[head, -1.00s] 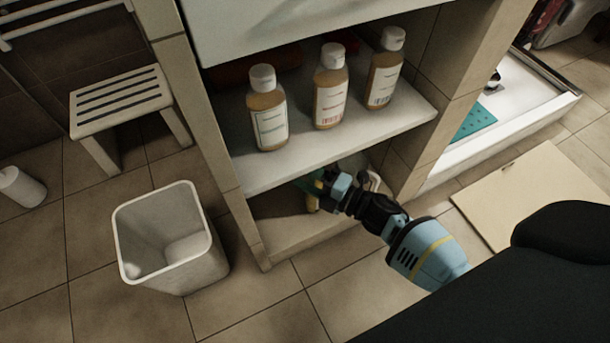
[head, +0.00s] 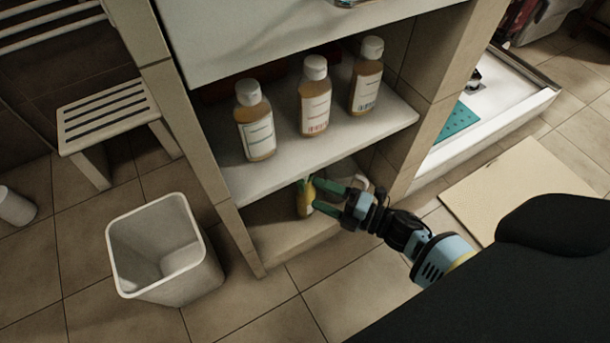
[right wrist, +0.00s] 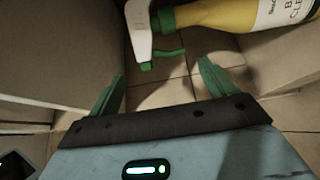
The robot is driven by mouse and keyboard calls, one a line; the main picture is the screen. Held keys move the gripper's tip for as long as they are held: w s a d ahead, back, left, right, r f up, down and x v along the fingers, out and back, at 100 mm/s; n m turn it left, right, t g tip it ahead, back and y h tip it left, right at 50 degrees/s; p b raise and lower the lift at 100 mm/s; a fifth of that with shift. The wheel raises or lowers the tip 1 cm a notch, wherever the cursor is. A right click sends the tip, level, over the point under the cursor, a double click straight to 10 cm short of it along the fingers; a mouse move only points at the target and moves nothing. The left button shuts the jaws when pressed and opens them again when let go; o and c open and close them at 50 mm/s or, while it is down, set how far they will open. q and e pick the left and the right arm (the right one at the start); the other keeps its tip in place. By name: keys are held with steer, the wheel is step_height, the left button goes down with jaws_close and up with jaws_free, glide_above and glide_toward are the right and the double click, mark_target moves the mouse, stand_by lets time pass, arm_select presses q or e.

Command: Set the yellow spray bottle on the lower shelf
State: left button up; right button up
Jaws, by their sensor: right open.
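The yellow spray bottle (head: 304,201) stands on the lower shelf (head: 285,238), under the upper board, and looks upright. In the right wrist view its yellow body (right wrist: 222,14) with a white label, white trigger head and green nozzle lies across the top, beyond the fingertips. My right gripper (head: 315,190) is open at the front of the lower compartment, just right of the bottle. Its green fingers (right wrist: 160,80) are apart with nothing between them. One finger partly overlaps the bottle in the head view. My left gripper is not in view.
Several things stand near: three amber bottles with white caps (head: 315,97) on the upper shelf (head: 270,178), a white bin (head: 185,280) on the floor at left, and a slatted stool (head: 108,112). A side wall (head: 408,150) bounds the compartment at right. A pale object sits behind my gripper.

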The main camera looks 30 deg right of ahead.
steer(key=shift+p+v, duration=0.4)
steer(key=shift+v, duration=1.8)
